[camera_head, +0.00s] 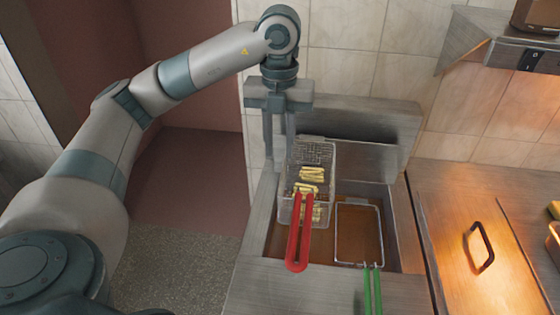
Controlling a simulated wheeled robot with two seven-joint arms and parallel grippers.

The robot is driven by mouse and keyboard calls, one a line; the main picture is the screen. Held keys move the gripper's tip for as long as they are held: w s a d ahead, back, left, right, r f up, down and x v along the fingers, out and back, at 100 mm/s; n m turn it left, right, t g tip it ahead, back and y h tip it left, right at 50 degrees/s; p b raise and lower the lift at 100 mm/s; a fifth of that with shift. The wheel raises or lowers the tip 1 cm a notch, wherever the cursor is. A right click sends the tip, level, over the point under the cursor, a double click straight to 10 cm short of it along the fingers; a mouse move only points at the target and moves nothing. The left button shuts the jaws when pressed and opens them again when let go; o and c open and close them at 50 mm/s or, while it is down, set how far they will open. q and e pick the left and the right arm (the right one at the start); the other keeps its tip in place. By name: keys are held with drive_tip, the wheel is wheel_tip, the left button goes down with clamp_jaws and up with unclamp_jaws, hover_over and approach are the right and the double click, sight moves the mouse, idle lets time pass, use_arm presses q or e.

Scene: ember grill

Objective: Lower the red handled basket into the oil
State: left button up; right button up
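The wire basket (319,153) with the red handle (299,236) holds pale yellow fries (308,187). It sits higher than the green-handled basket, over the left side of the fryer, with its back end close to the fryer's rear panel. Its handle points toward me. The brown oil (285,240) shows below and around it. My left gripper (275,158) points down just left of the basket's back end, with a gap between its two fingers and nothing visible between them. I cannot tell whether it touches the basket. My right gripper is out of view.
A second wire basket (359,206) with a green handle (372,290) sits low in the right side of the fryer. A metal surface with a dark handle (480,247) lies to the right. A steel hood (490,45) juts from the tiled wall at top right.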

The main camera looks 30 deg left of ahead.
sight(280, 198)
use_arm(q)
wheel_tip(280, 198, down, 3)
drive_tip(key=shift+r, duration=0.15)
wheel_tip(280, 198, down, 15)
drive_tip(key=p, duration=0.4)
drive_tip(key=shift+r, duration=0.15)
idle(0.3)
clamp_jaws()
unclamp_jaws()
drive_tip(key=shift+r, duration=0.1)
